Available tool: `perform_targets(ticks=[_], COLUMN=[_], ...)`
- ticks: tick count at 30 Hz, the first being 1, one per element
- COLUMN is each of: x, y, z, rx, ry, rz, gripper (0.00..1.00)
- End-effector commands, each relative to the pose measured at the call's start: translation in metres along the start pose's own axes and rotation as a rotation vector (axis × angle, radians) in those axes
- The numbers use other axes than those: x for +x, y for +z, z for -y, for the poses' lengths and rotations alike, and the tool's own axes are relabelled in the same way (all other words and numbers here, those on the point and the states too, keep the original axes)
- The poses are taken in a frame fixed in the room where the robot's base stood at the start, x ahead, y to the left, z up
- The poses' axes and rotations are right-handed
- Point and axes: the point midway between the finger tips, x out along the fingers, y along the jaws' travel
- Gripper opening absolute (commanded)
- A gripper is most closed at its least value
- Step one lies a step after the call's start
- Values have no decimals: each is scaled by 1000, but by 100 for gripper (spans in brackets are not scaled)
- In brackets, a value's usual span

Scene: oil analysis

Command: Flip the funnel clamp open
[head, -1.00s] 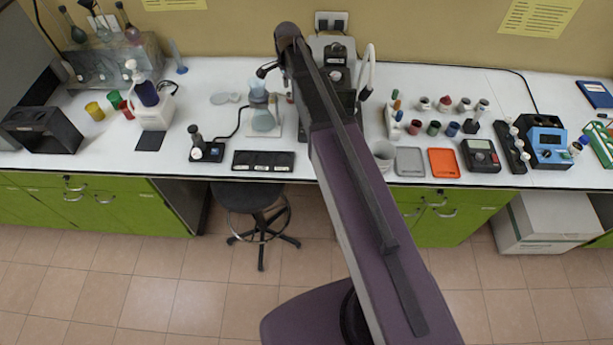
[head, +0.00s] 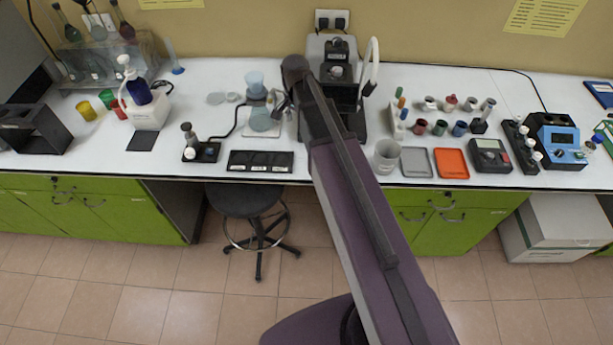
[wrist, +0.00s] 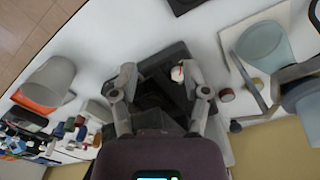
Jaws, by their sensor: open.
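The filtration set, a light blue funnel (head: 255,84) above a glass flask (head: 262,119), stands on a white base left of my arm's end. In the wrist view the funnel (wrist: 305,101) and flask (wrist: 264,48) are at the right edge, partly cut off. A grey metal clamp (wrist: 287,76) shows where they meet; whether it is latched is hard to tell. My gripper (wrist: 165,84) is open and empty, with its fingers spread, beside the set and apart from the clamp. In the head view my arm mostly hides it.
A black instrument (head: 345,95) stands behind and right of my arm's end, below the gripper in the wrist view. A clear beaker (head: 386,156), a grey tray (head: 416,162) and an orange tray (head: 451,163) lie to the right. A black tray (head: 260,162) lies in front of the set.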

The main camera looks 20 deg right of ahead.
Motion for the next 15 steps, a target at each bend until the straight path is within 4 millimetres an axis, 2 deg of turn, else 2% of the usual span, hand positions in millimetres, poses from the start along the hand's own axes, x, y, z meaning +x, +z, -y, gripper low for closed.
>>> perform_targets(ticks=[1, 15], x=[9, 48], y=[5, 32], z=[-5, -34], rx=[-22, -246], ry=[0, 0], rz=[0, 0], gripper=[60, 60])
